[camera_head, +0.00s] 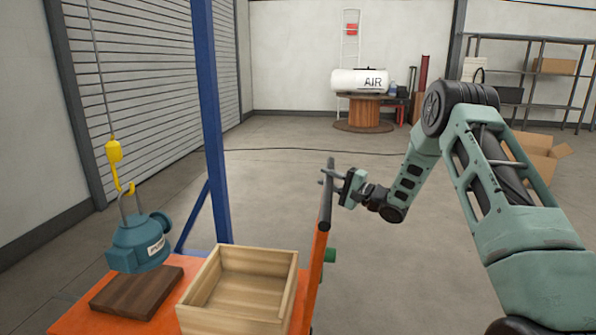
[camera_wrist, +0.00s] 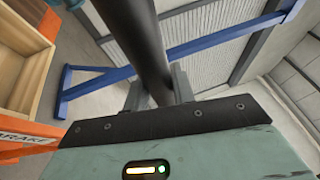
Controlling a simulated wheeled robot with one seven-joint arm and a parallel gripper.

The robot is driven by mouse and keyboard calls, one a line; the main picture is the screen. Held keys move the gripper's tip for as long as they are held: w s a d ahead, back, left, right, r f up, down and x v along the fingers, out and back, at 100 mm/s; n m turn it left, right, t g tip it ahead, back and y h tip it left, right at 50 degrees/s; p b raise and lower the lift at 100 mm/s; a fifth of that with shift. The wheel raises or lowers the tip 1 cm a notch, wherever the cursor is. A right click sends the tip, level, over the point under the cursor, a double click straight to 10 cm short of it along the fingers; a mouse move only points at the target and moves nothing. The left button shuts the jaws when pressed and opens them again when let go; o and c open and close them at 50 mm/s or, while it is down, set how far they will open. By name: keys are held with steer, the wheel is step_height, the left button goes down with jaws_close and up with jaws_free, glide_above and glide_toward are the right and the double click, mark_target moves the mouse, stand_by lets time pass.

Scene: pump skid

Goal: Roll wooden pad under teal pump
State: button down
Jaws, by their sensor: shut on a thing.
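The teal pump (camera_head: 140,244) hangs by its handle from a yellow hook (camera_head: 114,153) on a chain at the left. The dark brown wooden pad (camera_head: 137,292) lies on the orange cart (camera_head: 68,322), beneath the pump or slightly in front of it; I cannot tell whether they touch. My gripper (camera_head: 332,177) is shut on the cart's dark push bar (camera_head: 326,204), right of the cart deck. The wrist view shows the bar (camera_wrist: 146,40) running between my fingers (camera_wrist: 160,88).
An open wooden box (camera_head: 290,290) sits on the cart beside the pad. A blue post (camera_head: 212,120) with a diagonal brace stands behind the cart. A cable crosses the open floor. Cardboard boxes (camera_head: 535,160) lie at right; a spool table (camera_head: 364,113) stands at the back.

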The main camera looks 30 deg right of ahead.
steer(key=s+d+p, duration=0.1)
steer(key=s+d, duration=0.3)
steer(key=d, duration=0.1)
steer(key=shift+d, duration=0.15)
steer(key=c, duration=1.2)
jaws_free()
steer(key=shift+o, duration=0.2)
steer(key=shift+d, duration=0.1)
steer(key=b+v, duration=0.1)
steer(key=v, duration=1.6)
steer(key=shift+s, duration=0.1)
steer(key=shift+s+d, duration=0.1)
